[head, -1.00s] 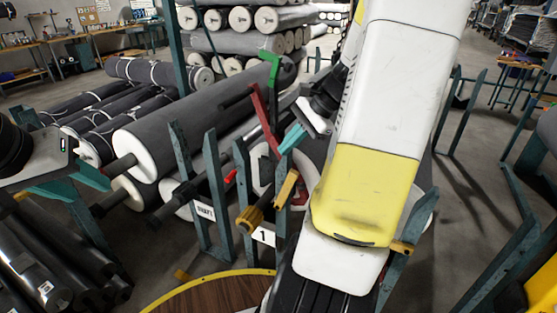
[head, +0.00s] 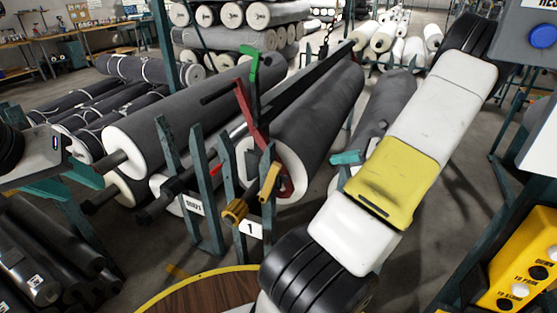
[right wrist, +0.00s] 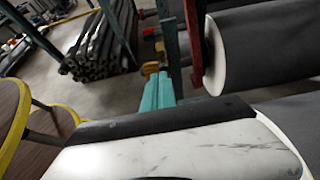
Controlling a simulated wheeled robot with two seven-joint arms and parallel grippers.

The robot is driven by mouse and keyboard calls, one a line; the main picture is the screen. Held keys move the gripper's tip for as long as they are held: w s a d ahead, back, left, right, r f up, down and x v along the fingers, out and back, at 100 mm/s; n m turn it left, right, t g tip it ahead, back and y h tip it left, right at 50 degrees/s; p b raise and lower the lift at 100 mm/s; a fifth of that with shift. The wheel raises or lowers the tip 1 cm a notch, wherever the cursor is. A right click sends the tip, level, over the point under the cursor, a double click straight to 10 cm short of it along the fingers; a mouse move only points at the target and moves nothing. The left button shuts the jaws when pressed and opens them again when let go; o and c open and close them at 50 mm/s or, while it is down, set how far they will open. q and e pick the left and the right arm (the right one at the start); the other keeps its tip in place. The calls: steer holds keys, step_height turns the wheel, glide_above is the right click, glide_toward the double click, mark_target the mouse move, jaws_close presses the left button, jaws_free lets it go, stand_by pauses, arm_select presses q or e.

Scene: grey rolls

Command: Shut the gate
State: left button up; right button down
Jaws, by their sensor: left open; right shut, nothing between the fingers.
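I take the gate to be the red bent bar (head: 250,112) with a green upper end (head: 253,66). It stands tilted in front of a grey roll with a white end (head: 293,172), between the rack's teal posts. A yellow latch-like piece (head: 270,182) and a yellow knob (head: 235,211) sit by the posts. In the right wrist view the red bar (right wrist: 193,45) stands upright beside the roll's white end. My right gripper (head: 347,158) is shut and empty, to the right of the bar and apart from it. My left gripper (head: 58,182) is open at the left edge, partly cut off.
Grey rolls (head: 195,112) lie on racks behind and to the left. A sign marked 1 (head: 250,229) hangs on the front posts. A round wooden top with a yellow rim (head: 205,290) is in front. A yellow button panel (head: 520,270) stands at the right.

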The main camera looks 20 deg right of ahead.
glide_toward(276, 164)
step_height(276, 164, down, 5)
steer(key=w+a, duration=0.2)
steer(key=w, duration=0.1)
steer(key=shift+s+a+r, duration=0.1)
steer(key=shift+s+r, duration=0.05)
steer(key=shift+r, duration=0.05)
steer(key=shift+g+h, duration=0.5)
steer(key=shift+g, duration=0.1)
steer(key=w+a+r, duration=0.2)
steer(key=w+a, duration=0.1)
steer(key=shift+w, duration=0.2)
steer(key=shift+w+a+r, duration=0.2)
steer(key=shift+w+a, duration=0.15)
steer(key=shift+w, duration=0.1)
